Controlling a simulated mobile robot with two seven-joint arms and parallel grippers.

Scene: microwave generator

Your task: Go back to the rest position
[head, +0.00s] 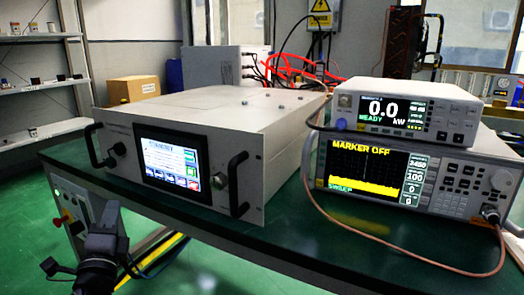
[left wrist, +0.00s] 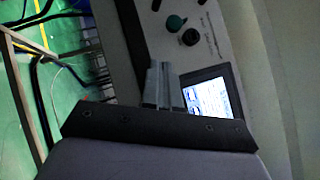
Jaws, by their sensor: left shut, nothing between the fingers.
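My left gripper (head: 110,212) is low at the left of the head view, in front of the table's front edge and beside a control panel (head: 75,212) with a red button. Its fingers (left wrist: 163,85) are shut and empty in the left wrist view. I cannot tell whether the fingers touch the panel. My right gripper is not in view.
A generator box (head: 210,120) with a touchscreen (head: 171,164) and black handles stands on the dark green table (head: 250,245). A power meter (head: 400,108) rests on an analyzer (head: 400,180) at the right. An orange cable (head: 345,222) crosses the tabletop. Shelves (head: 40,85) stand behind left.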

